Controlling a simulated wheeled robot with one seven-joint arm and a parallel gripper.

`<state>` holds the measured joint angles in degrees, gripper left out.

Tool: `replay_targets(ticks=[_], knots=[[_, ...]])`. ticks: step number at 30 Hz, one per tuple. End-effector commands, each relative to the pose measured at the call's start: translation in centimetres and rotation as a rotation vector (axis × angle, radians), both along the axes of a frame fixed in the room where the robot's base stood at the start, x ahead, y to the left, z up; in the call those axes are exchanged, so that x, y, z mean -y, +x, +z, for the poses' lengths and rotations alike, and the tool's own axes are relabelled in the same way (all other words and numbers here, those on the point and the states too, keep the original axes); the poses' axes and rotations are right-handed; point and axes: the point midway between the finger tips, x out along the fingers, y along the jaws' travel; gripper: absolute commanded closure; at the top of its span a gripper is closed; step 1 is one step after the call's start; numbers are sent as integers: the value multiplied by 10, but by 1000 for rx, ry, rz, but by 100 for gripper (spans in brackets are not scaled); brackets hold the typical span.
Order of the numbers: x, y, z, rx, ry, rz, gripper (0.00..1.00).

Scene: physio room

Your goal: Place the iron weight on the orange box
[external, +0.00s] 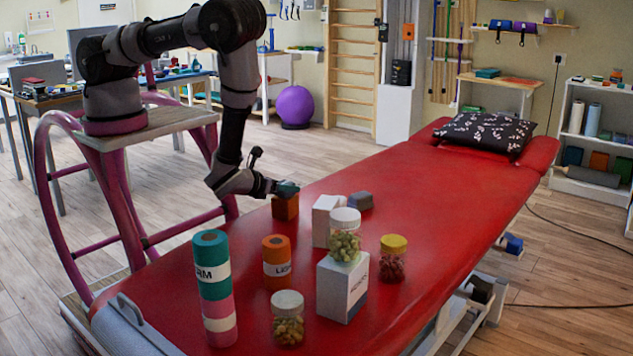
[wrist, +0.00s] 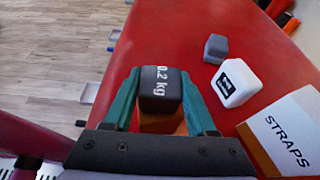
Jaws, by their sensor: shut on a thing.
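The iron weight (wrist: 160,92) is a dark grey block marked "0.2 kg". My gripper (wrist: 160,84) is shut on it, with a teal finger on each side. In the external view my gripper (external: 287,188) is low over the red couch, right at the top of the orange box (external: 286,208). The orange box (wrist: 161,125) shows directly below the weight in the wrist view. I cannot tell whether the weight touches the box top. In the external view the weight is mostly hidden by the fingers.
The red treatment couch (external: 450,203) bears a white box (external: 324,219), a grey block (external: 360,201), several jars and rolls, and a box marked "STRAPS" (wrist: 285,138). The white box and grey block stand right of my gripper. The couch's far half is clear up to the pillow (external: 486,131).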

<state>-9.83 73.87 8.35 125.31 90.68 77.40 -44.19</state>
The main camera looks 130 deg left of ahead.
Motion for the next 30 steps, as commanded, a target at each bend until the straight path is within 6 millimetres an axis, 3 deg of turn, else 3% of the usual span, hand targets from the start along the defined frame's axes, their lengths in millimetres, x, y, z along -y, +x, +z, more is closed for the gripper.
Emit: replay_targets(ticks=[2,3,5,17,30], knots=[[0,0,-2,0,0,0,100],[0,0,-3,0,0,0,35],[0,0,-2,0,0,0,13],[2,0,2,0,0,-1,13],[81,1,34,1,-1,-5,13]])
